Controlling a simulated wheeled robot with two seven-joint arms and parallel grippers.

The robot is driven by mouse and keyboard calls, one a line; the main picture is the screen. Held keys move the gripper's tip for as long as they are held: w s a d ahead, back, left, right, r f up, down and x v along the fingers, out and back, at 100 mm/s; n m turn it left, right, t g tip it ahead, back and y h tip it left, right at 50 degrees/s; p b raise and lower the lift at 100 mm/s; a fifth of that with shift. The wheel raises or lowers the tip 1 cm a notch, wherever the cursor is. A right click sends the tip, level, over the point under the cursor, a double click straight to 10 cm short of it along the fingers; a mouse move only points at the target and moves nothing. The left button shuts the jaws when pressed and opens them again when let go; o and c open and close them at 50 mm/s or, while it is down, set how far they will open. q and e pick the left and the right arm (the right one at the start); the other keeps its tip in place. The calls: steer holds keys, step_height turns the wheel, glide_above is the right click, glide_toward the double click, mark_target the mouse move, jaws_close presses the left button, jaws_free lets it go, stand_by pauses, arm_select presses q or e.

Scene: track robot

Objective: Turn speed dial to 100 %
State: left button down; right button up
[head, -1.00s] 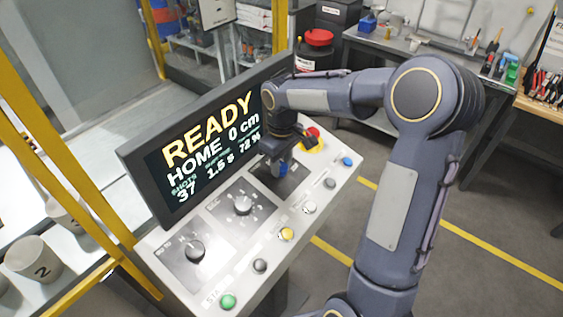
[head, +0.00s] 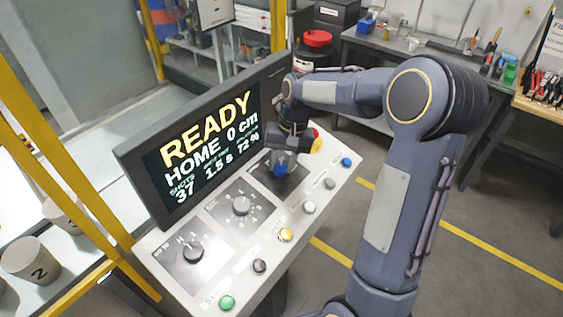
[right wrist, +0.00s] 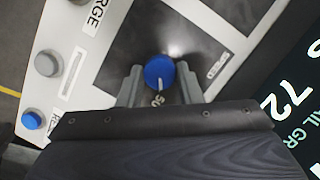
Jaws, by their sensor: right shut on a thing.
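The speed dial is a blue knob (head: 281,168) on the dark plate at the right end of the console's dial row. It also shows in the right wrist view (right wrist: 159,72), with a white mark on its face pointing toward the gripper body. My right gripper (head: 281,158) reaches down over it and is shut on it, one finger on each side in the right wrist view (right wrist: 159,80). The console screen (head: 210,140) reads READY, HOME, 0 cm, 37, 1.5 s and 72 %. My left gripper is out of view.
A row of push buttons runs along the front edge, with a green one (head: 227,302) and a yellow one (head: 286,235). A red stop button (head: 317,134) in yellow is close behind my gripper.

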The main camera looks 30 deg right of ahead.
steer(key=m, duration=0.3)
steer(key=shift+d+m+t+y, duration=0.1)
steer(key=shift+m+t+y, duration=0.2)
steer(key=shift+y, duration=0.1)
steer(key=m, duration=0.3)
steer(key=shift+s+m+t, duration=0.1)
steer(key=shift+m+t, duration=0.2)
steer(key=shift+t, duration=0.1)
steer(key=m+t+p, duration=0.1)
steer(key=m, duration=0.4)
steer(key=shift+s+m+y+p, duration=0.1)
steer(key=shift+m+y+p, duration=0.25)
steer(key=shift+m+y, duration=0.05)
steer(key=shift+t, duration=0.3)
steer(key=o, duration=1)
steer(key=shift+c, duration=0.2)
steer(key=v, duration=0.7)
steer(key=shift+s+d+r+b, duration=0.15)
steer(key=shift+r+b, duration=0.15)
steer(key=shift+b, duration=0.05)
